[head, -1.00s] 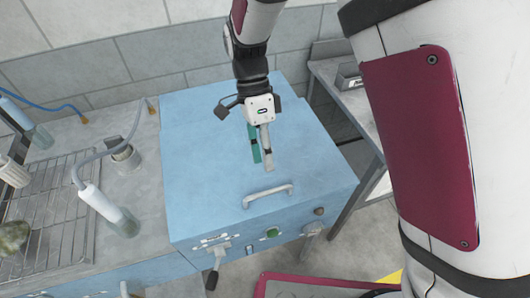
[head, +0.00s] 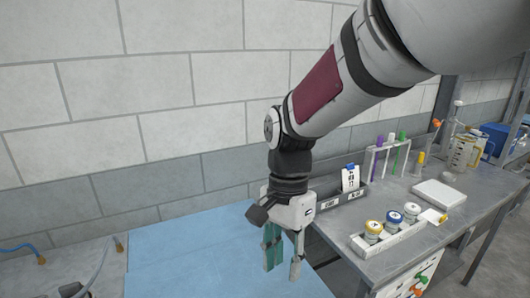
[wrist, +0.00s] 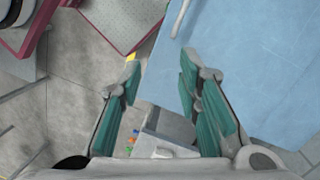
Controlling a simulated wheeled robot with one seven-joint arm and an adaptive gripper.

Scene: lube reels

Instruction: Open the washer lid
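The washer is a blue box, and its flat lid (head: 190,262) shows at the bottom of the head view, cut off by the frame. In the wrist view the blue lid (wrist: 255,65) fills the right side, with its pale handle (wrist: 180,20) at the top edge of the picture. My gripper (head: 282,272) points down near the lid's right side in the head view. Its green-padded fingers (wrist: 160,78) are apart and empty in the wrist view, with the lid's edge passing between them. The handle is out of the head view.
A grey metal bench (head: 400,245) stands right of the washer, carrying a tray of capped jars (head: 390,232), a tube rack (head: 385,155), a white pad (head: 438,194) and a jug (head: 464,152). A tiled wall (head: 170,130) rises behind. Floor (wrist: 70,80) shows beside the washer.

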